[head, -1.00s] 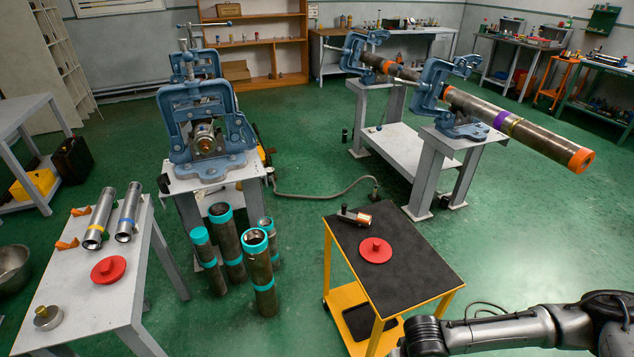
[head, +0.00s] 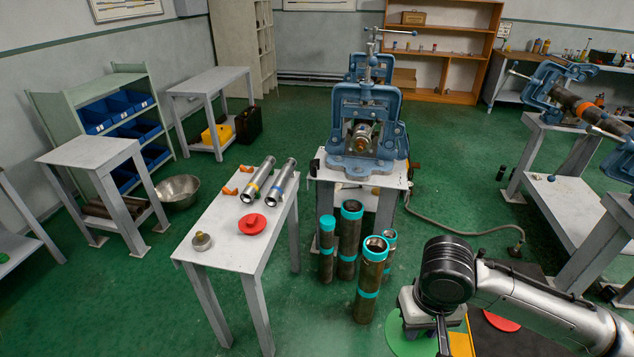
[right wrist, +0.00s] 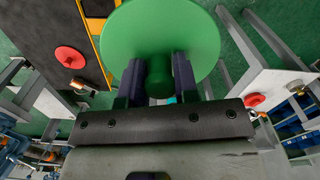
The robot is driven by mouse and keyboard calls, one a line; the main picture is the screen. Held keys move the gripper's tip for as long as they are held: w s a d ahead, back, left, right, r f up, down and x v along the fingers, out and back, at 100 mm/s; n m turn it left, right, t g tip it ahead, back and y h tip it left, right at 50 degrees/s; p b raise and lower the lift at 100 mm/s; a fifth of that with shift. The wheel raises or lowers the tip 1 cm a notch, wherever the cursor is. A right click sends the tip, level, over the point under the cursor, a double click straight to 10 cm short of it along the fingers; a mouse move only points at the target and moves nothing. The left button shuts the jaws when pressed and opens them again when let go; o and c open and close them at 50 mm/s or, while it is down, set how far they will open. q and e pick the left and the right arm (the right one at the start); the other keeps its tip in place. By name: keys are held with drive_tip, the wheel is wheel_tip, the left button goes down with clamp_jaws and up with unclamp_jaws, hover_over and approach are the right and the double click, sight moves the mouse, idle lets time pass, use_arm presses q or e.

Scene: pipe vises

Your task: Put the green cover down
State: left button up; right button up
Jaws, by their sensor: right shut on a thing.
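The green cover (head: 400,338) is a round disc with a knob. It shows at the bottom of the head view, partly hidden by my right gripper (head: 440,340). In the right wrist view the green cover (right wrist: 160,35) fills the top middle. There the two dark fingers of my right gripper (right wrist: 158,80) are shut on its knob. The cover is held in the air, to the left of the black-topped cart (head: 478,343) in the head view. My left gripper is not in view.
A grey table (head: 225,250) at left carries a red cover (head: 252,224), two metal tubes (head: 268,180) and a small round weight-like piece (head: 201,241). Teal-banded pipes (head: 348,240) stand on the floor beside it. A blue vise (head: 365,125) stands behind. The table's front part has bare room.

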drive_tip(key=r, duration=0.1)
drive_tip(key=w+r, duration=0.1)
drive_tip(key=r, duration=0.1)
drive_tip(key=shift+r, duration=0.15)
use_arm(q)
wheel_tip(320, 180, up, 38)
drive_tip(key=p, duration=3.8)
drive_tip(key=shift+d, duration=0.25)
use_arm(e)
drive_tip(key=s+r, duration=0.3)
drive_tip(key=r, duration=0.8)
drive_tip(key=s+r, duration=0.3)
drive_tip(key=r, duration=0.8)
drive_tip(key=s+r, duration=0.3)
drive_tip(key=r, duration=0.8)
drive_tip(key=shift+r, duration=0.4)
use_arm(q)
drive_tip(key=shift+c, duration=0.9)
use_arm(e)
drive_tip(key=shift+w, duration=0.1)
